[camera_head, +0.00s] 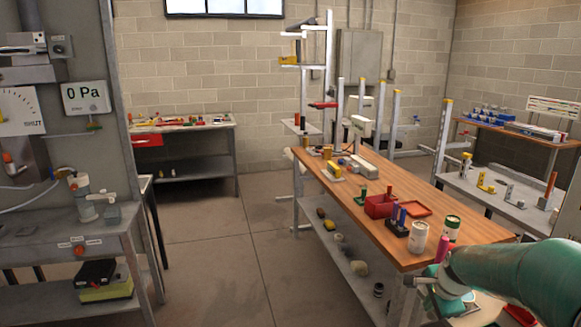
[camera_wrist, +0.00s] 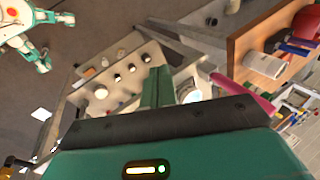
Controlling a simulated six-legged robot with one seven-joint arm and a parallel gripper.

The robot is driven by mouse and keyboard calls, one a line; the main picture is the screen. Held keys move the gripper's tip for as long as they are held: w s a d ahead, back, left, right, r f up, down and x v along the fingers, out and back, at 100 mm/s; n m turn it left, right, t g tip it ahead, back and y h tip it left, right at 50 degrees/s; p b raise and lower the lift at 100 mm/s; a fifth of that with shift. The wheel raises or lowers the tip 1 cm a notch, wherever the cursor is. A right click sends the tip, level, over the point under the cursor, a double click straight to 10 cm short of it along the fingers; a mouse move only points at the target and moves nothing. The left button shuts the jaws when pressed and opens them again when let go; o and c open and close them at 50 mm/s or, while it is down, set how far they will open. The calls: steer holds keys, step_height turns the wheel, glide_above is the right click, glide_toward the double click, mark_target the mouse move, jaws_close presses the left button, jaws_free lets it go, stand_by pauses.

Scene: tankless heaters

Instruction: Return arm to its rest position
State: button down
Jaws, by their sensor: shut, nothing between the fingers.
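My teal arm (camera_head: 510,275) reaches in from the lower right of the head view, beside the near end of the wooden-topped bench (camera_head: 480,215). Its end is low, near the bench's front corner, and the fingertips are hard to make out there. In the wrist view my gripper (camera_wrist: 157,78) shows its teal fingers together with nothing between them. A pink cylinder (camera_wrist: 254,104) is close to the right of the fingers. The same pink cylinder (camera_head: 442,250) shows by the bench corner in the head view; I cannot tell whether it touches my gripper.
On the bench are a white can (camera_head: 418,238), a green-and-white can (camera_head: 451,229), a red bin (camera_head: 380,206) and several small items. A lower shelf (camera_head: 335,262) holds parts. The floor (camera_head: 215,265) between is clear.

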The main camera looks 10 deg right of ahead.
steer(key=s+a+r+n, duration=0.2)
steer(key=a+r+n, duration=0.15)
steer(key=a, duration=0.25)
steer(key=s+a+r+n+h, duration=0.1)
steer(key=s+a+r+n, duration=0.1)
steer(key=a+n, duration=0.3)
steer(key=s+a+r+n, duration=0.2)
steer(key=s+a, duration=0.1)
steer(key=a, duration=0.5)
steer(key=s+a+r+n+t+y, duration=0.1)
steer(key=s+a+r+n, duration=0.3)
steer(key=s+a+n, duration=0.4)
steer(key=s+a+y, duration=0.1)
steer(key=s, duration=0.2)
steer(key=shift+a+n, duration=0.2)
steer(key=shift+n, duration=0.15)
steer(key=shift+w, duration=0.1)
stand_by(1.1)
